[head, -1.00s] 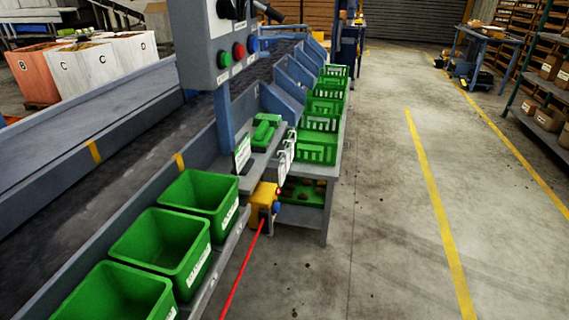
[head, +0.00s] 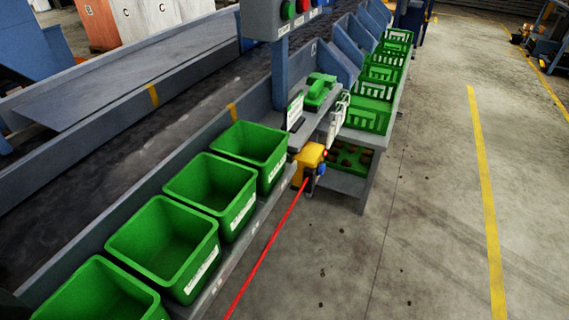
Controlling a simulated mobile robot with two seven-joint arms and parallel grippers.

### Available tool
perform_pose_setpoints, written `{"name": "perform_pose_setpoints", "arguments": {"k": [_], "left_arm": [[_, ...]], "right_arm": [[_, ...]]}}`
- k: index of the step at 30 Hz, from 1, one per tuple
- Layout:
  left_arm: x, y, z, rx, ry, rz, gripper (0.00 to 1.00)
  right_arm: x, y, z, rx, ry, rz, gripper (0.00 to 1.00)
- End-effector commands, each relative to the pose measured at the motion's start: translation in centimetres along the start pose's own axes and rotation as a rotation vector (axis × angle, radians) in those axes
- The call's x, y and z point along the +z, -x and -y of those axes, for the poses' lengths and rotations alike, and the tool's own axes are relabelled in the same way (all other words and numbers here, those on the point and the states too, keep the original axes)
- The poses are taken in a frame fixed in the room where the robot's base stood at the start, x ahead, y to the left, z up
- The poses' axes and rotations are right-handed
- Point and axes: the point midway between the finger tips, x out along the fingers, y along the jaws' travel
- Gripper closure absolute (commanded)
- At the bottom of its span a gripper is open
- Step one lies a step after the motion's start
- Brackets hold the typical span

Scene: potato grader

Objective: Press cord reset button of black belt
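The black belt (head: 190,90) runs diagonally from the lower left to the upper middle, behind the green bins. A yellow cord switch box (head: 307,158) is mounted at the end of the bin shelf, below the grey panel post. A taut red cord (head: 268,246) runs from it toward the lower edge of the picture. On the box's right side a small blue button (head: 320,170) shows, with a small red part (head: 325,153) above it. Whether the button is in or out is too small to tell. Neither of my grippers is in view.
Green bins (head: 210,188) line the belt's near side. A control panel (head: 285,14) with coloured buttons is cut off at the top. Green crates (head: 370,115) stand on a grey table beyond the box. Open concrete floor (head: 430,220) with a yellow line lies to the right.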

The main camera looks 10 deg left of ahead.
Motion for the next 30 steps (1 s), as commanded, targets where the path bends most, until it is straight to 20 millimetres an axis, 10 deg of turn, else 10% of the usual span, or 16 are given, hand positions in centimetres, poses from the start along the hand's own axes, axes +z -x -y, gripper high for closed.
{"name": "perform_pose_setpoints", "arguments": {"k": [5,30], "left_arm": [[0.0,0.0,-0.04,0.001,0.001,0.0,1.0],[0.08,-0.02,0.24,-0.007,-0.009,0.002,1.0]], "right_arm": [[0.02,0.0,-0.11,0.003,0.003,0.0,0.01],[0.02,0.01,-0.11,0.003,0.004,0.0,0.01]]}}
